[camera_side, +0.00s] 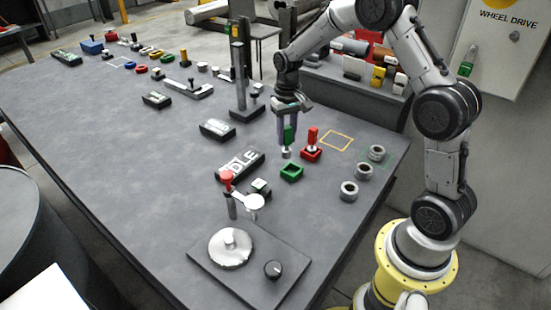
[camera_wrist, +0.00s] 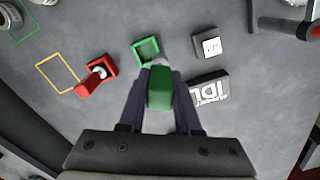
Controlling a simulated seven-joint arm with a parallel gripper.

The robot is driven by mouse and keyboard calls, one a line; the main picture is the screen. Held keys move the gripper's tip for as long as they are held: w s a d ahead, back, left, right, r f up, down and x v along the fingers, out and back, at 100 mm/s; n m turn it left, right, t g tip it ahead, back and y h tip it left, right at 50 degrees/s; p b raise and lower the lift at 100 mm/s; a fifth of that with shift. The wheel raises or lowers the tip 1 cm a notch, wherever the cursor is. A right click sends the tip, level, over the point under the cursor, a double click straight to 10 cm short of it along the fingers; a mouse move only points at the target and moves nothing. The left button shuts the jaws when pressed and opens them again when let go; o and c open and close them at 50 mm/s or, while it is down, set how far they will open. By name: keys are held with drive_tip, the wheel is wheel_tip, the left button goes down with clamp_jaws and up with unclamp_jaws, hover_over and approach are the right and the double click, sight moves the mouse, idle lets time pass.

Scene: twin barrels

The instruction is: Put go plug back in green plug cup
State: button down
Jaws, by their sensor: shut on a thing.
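My gripper (camera_side: 287,126) is shut on the green go plug (camera_side: 288,137), which points downward with its pale metal end below the fingers. In the wrist view the green plug (camera_wrist: 160,90) sits between the two fingers of my gripper (camera_wrist: 160,78). The green plug cup (camera_side: 292,173) is a square green holder on the table, empty, close by the plug. In the wrist view the cup (camera_wrist: 138,58) lies just beyond the fingertips, slightly left. The plug's end is outside the cup; its exact height above the table is hard to tell.
A red plug (camera_side: 312,134) stands in a red cup (camera_side: 305,155) close beside the green plug. An IDLE sign (camera_side: 241,163) lies left; a dark post (camera_side: 240,80) stands behind.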

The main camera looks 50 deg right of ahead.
drive_tip(key=shift+d+r+m, duration=0.2)
drive_tip(key=shift+d+m, duration=0.1)
drive_tip(key=shift+d, duration=0.65)
drive_tip(key=shift+s+d, duration=0.2)
drive_tip(key=shift+d, duration=0.3)
drive_tip(key=shift+f, duration=2.95)
drive_tip(key=shift+f, duration=1.65)
drive_tip(key=c, duration=0.5)
unclamp_jaws()
